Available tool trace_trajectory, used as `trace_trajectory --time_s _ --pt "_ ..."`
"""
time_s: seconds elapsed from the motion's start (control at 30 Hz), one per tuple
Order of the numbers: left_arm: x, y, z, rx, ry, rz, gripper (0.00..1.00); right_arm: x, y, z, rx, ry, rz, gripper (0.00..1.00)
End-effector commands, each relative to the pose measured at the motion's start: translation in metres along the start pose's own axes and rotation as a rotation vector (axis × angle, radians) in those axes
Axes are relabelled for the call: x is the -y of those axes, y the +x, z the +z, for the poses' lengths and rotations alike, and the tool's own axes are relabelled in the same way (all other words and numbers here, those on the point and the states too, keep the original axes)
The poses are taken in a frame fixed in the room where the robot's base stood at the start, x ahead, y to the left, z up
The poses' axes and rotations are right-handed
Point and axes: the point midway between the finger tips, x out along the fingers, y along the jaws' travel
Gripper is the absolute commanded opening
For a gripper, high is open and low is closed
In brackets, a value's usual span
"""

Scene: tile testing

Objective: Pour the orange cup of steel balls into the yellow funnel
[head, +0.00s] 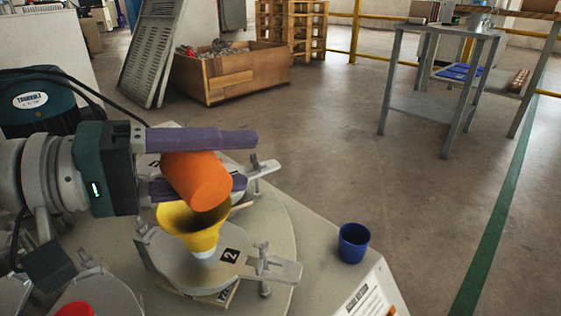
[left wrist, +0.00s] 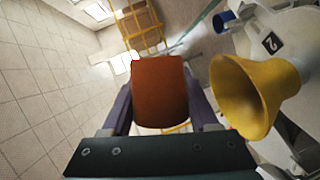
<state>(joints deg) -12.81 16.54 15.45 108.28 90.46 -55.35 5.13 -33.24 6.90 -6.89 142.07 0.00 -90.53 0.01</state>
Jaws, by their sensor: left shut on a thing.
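My left gripper (head: 205,165) is shut on the orange cup (head: 197,177), its purple fingers on either side of it. The cup is held tilted over the yellow funnel (head: 190,227), with its mouth facing down toward the funnel's opening. In the left wrist view the orange cup (left wrist: 159,92) sits between the fingers, beside the yellow funnel (left wrist: 240,97). The funnel stands upright on a grey station marked 2. I cannot see any steel balls; the inside of the cup is hidden. My right gripper is not in view.
A blue cup (head: 353,242) stands on the machine's table to the right of the funnel. Metal clamps (head: 272,268) stick out around the round plate. A red object (head: 75,309) shows at the lower left. A wooden crate (head: 230,75) and a grey table (head: 425,105) stand farther back on open floor.

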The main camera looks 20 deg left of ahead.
Motion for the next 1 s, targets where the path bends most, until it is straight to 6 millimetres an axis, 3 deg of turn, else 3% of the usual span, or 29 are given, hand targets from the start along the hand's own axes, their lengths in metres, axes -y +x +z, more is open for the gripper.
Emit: trace_trajectory --time_s 0.3,1.0 --pt "0.004 0.0 -0.003 0.012 -0.141 0.052 0.0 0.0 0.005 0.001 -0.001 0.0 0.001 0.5" --pt "0.007 0.0 -0.003 0.02 -0.214 0.079 0.0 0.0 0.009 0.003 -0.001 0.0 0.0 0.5"
